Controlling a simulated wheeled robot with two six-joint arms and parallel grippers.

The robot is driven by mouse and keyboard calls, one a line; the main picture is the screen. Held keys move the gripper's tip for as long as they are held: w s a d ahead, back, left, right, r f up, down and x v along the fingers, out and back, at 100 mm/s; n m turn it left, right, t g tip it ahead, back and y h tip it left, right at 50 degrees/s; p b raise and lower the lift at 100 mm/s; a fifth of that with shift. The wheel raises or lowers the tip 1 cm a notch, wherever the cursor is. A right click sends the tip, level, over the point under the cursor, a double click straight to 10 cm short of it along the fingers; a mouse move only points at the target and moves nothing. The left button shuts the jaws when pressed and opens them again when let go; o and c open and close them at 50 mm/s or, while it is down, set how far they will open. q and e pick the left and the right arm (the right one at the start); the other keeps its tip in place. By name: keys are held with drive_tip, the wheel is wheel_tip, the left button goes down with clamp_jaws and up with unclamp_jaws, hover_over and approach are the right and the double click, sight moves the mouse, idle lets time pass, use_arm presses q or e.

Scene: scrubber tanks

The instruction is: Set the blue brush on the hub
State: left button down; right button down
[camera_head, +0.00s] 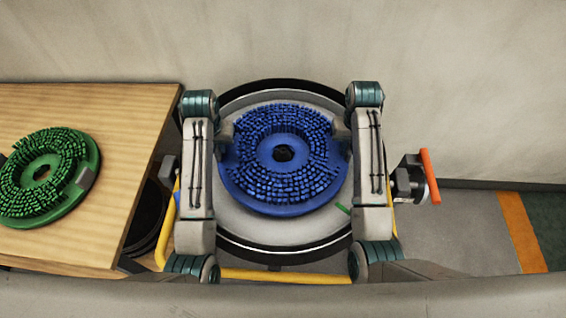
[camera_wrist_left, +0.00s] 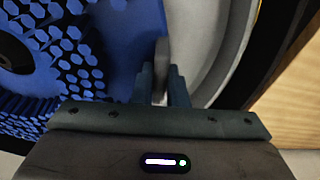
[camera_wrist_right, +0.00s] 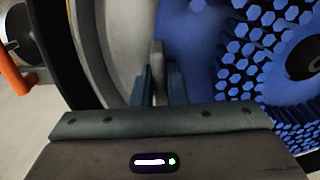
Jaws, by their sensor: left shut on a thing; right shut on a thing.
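The blue brush (camera_head: 285,197) is a ring with blue bristles facing up and a dark centre hole. It lies over the round grey deck (camera_head: 290,228) with a black rim, slightly left of its middle. Whether it touches the deck cannot be told. No hub is clearly visible; the brush covers the middle of the deck. My left gripper (camera_head: 224,134) is shut on a grey tab at the brush's left edge, seen in the left wrist view (camera_wrist_left: 163,80). My right gripper (camera_head: 343,134) is shut on a matching tab at its right edge, seen in the right wrist view (camera_wrist_right: 158,80).
A green brush (camera_head: 45,178) lies on the wooden table (camera_head: 120,110) at the left. A yellow tube frame (camera_head: 285,276) runs around the deck's near side. An orange handle (camera_head: 430,175) stands at the right. A pale wall (camera_head: 290,40) is close behind the deck.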

use_arm(q)
drive_tip(key=shift+f+b, duration=0.6)
drive_tip(key=shift+f, duration=0.1)
use_arm(e)
drive_tip(key=shift+f, duration=0.7)
use_arm(q)
drive_tip(key=shift+s+a+f+b, duration=0.1)
drive_tip(key=shift+s+f+b, duration=0.05)
drive_tip(key=shift+f+b, duration=0.2)
use_arm(e)
drive_tip(key=shift+s+a+f, duration=0.1)
drive_tip(key=shift+s+f, duration=0.05)
drive_tip(key=shift+f, duration=0.1)
use_arm(q)
drive_tip(key=c, duration=1.5)
unclamp_jaws()
drive_tip(key=shift+s+a, duration=0.1)
drive_tip(key=shift+s, duration=0.05)
use_arm(e)
drive_tip(key=c, duration=1.5)
unclamp_jaws()
drive_tip(key=shift+s+a, duration=0.1)
drive_tip(key=shift+s, duration=0.1)
use_arm(q)
drive_tip(key=shift+o, duration=0.2)
drive_tip(key=shift+r, duration=0.15)
use_arm(e)
drive_tip(key=shift+o, duration=0.2)
